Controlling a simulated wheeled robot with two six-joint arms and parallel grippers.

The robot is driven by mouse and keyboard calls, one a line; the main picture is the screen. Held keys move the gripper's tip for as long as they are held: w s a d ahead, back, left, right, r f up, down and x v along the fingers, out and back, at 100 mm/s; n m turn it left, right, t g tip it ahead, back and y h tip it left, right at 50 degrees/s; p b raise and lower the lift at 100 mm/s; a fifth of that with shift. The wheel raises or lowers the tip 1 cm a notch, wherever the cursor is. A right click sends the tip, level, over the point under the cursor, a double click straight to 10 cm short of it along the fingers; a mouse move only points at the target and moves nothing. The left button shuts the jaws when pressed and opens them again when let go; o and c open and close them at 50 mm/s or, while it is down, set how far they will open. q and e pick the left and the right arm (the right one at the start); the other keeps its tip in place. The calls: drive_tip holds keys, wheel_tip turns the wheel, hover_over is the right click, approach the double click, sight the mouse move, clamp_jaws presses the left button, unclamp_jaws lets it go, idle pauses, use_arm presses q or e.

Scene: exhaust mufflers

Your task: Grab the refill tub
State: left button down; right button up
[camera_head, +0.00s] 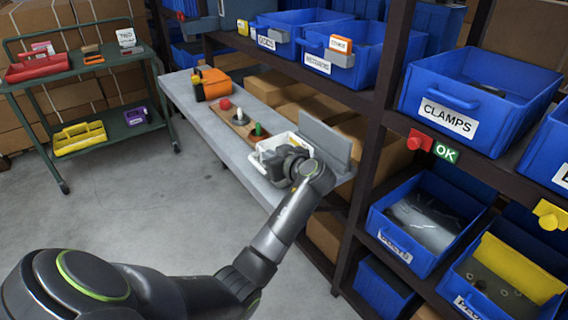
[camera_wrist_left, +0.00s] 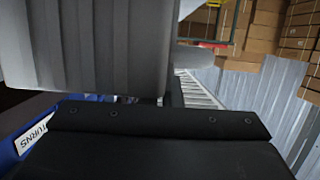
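A white open tub or tray (camera_head: 262,161), possibly the refill tub, sits on the grey bench shelf; no label on it is readable. My left gripper (camera_head: 278,168) reaches over its front right side and hides much of it. Contact between them cannot be made out. In the left wrist view, a large grey ribbed surface (camera_wrist_left: 85,45) fills the upper left, close to the camera; I cannot tell what it belongs to. The dark gripper body (camera_wrist_left: 160,125) crosses the bottom of that view, and its finger opening is unclear. My right gripper is not in view.
A grey upright panel (camera_head: 326,138) stands just right of the tub. A wooden board (camera_head: 243,123) with coloured knobs and an orange-black case (camera_head: 212,83) lie farther left. Racks with blue bins (camera_head: 480,97) rise on the right. A green cart (camera_head: 90,65) stands left, beyond open floor.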

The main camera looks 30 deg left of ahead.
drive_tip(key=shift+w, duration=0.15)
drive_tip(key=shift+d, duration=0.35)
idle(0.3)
use_arm(q)
drive_tip(key=shift+r, duration=0.1)
